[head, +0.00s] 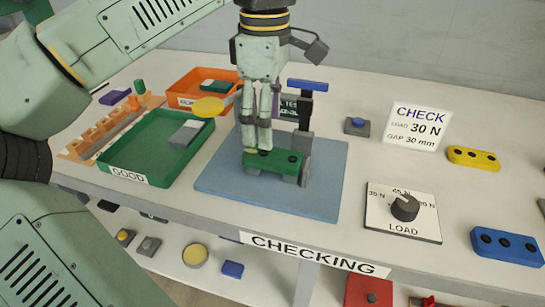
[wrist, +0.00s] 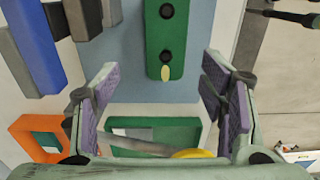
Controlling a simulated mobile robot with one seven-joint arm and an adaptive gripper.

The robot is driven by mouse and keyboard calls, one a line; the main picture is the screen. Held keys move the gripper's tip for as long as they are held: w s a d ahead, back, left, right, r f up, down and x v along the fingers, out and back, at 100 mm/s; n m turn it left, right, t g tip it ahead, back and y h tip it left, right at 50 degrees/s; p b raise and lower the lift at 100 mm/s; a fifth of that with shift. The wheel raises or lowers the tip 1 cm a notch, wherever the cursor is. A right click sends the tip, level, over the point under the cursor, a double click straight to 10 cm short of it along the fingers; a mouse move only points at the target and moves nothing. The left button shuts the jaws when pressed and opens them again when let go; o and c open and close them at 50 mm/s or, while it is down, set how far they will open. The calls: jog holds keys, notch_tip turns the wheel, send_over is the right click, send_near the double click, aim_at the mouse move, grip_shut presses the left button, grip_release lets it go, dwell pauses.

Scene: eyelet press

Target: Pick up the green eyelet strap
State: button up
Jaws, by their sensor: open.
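The green eyelet strap (head: 277,162) lies on the blue mat (head: 225,185) at the foot of the small press (head: 303,140). It has dark round eyelets and a small yellow spot near one end. In the wrist view the strap (wrist: 178,45) runs down from the top edge, and its near end sits roughly midway between my fingertips. My gripper (head: 258,150) is open and points down over the strap's left end in the head view. In the wrist view my gripper (wrist: 160,75) has its two purple-padded fingers wide apart, with nothing held. The exact height gap is unclear.
The press's blue-topped post (head: 307,85) stands close right of my gripper. Left are a green GOOD tray (head: 120,162) and an orange tray (head: 177,88), each holding an item. The load dial (head: 403,210), yellow strap (head: 473,157) and blue strap (head: 507,245) lie right.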

aim_at(266, 154)
jog(key=shift+s+f+p, duration=0.15)
jog(key=shift+s+f, duration=0.05)
jog(key=shift+f, duration=1.2)
jog(key=shift+s+f+p, duration=0.15)
jog(key=shift+f, duration=1.2)
jog(key=shift+c, duration=0.4)
jog(key=c, duration=1)
